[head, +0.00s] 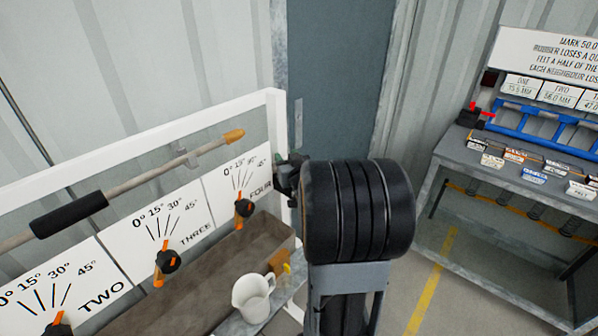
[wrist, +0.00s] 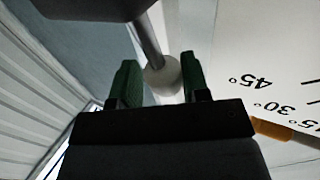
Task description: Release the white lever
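The white lever (wrist: 163,76) shows in the wrist view as a pale round knob on the end of a grey rod that comes down from the top. My gripper (wrist: 160,68) has its two green fingers on either side of the knob. The knob fills the gap and both fingers appear to touch it. In the head view my gripper (head: 290,175) is mostly hidden behind my thick black wrist, near the right end of the white frame. The white lever is hidden there.
White dial boards marked TWO (head: 100,285), THREE (head: 170,225) and FOUR (head: 240,185) stand at left with orange pointers. A rod with a black grip (head: 68,214) crosses above them. A white jug (head: 252,297) stands below. A bench (head: 485,160) with blue rack is at right.

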